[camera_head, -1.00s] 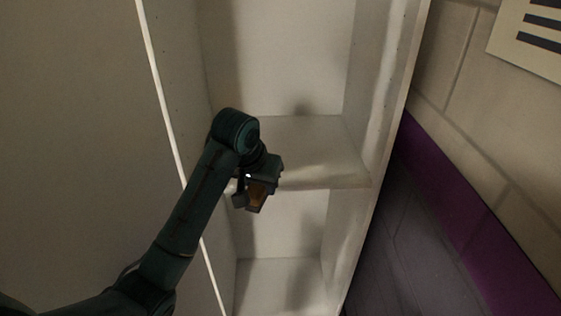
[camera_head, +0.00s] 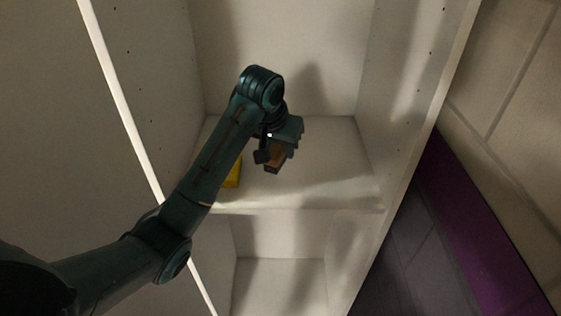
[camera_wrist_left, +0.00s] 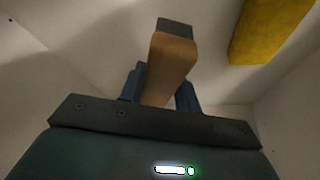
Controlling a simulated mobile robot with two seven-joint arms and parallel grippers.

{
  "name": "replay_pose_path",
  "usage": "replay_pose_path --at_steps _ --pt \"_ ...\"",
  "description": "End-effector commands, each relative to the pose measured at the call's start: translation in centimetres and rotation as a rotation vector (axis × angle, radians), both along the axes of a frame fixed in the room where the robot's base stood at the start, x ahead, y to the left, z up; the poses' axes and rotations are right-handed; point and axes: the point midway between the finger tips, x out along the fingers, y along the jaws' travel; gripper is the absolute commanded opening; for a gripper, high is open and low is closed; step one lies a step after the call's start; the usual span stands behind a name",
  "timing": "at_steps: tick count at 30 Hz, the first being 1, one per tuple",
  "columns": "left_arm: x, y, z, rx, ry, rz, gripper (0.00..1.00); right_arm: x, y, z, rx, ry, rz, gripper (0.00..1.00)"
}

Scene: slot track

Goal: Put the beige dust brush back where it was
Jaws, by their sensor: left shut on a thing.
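The beige dust brush (camera_head: 275,157) is in my left gripper (camera_head: 276,154), in front of and above the white shelf board (camera_head: 335,180) in the head view. In the left wrist view the brush (camera_wrist_left: 170,62) shows as a tan block with a dark end, between the two fingers of the left gripper (camera_wrist_left: 160,88). The gripper is shut on it. I cannot tell whether the brush touches the shelf; it looks held above it. My right gripper is not in view.
A yellow object (camera_head: 233,174) stands on the shelf to the left, partly hidden by my left arm; it also shows in the left wrist view (camera_wrist_left: 275,28). White side walls bound the compartment. The shelf's right part is clear. A lower compartment (camera_head: 280,275) looks empty.

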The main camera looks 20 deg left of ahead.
Motion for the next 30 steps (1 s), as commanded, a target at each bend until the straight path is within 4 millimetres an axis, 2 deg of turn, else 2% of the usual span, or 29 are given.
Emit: replay_pose_path --at_steps 12,23,24,30 --pt "0.0 0.0 -4.8 0.001 0.0 0.0 0.14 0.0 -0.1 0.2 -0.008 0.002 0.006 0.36" --pt "0.0 0.0 -5.2 0.001 -0.002 0.0 0.14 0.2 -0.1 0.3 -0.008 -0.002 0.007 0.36" --pt "0.0 0.0 -5.1 0.001 -0.002 0.0 0.35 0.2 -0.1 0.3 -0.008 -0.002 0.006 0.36" --pt "0.0 0.0 -5.1 0.001 -0.002 0.0 0.51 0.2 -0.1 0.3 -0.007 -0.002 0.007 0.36"
